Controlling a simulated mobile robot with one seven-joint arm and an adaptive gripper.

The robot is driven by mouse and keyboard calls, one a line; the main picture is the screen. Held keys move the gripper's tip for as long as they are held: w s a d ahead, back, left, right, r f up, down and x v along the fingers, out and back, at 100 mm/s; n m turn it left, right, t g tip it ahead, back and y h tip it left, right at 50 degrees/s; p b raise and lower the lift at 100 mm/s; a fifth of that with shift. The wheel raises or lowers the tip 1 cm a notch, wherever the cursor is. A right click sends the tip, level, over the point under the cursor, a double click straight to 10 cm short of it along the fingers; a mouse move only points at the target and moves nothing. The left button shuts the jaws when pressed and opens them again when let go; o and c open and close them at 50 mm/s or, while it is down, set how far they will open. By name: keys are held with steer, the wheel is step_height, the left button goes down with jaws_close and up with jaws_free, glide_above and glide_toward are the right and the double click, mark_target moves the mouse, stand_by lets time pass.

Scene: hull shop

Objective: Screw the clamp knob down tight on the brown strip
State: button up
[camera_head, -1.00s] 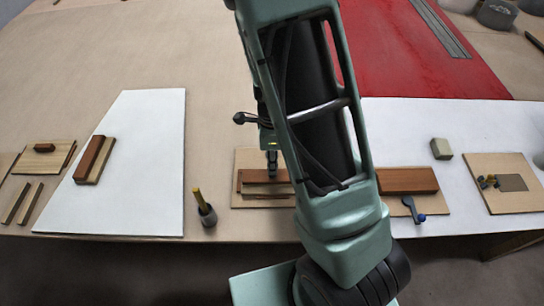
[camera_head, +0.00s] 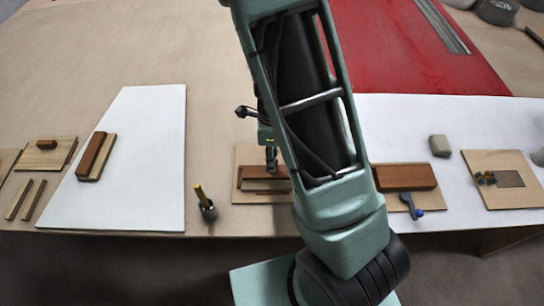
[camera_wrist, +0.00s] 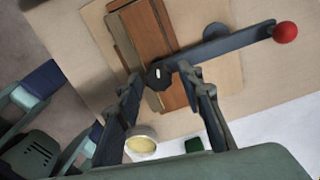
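In the wrist view a dark clamp knob (camera_wrist: 158,76) sits at the near end of a dark clamp bar (camera_wrist: 225,45) that ends in a red ball (camera_wrist: 285,32). The brown strip (camera_wrist: 149,35) runs beneath it on a plywood board (camera_wrist: 203,78), beside a paler strip (camera_wrist: 124,38). My gripper (camera_wrist: 162,77) has its fingers apart, one on each side of the knob; I cannot tell whether they touch it. In the head view my gripper (camera_head: 271,163) points down over the board (camera_head: 246,157), and my arm hides the clamp.
To the right are a reddish-brown block (camera_head: 405,177) and a blue-ended lever (camera_head: 411,203). A pot with a yellow handle (camera_head: 207,211) stands left of the board. A white panel (camera_head: 140,150) lies further left, with a stacked block (camera_head: 95,155) on it.

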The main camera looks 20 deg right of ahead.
stand_by(0.3)
step_height(320, 180, up, 12)
stand_by(0.5)
stand_by(0.4)
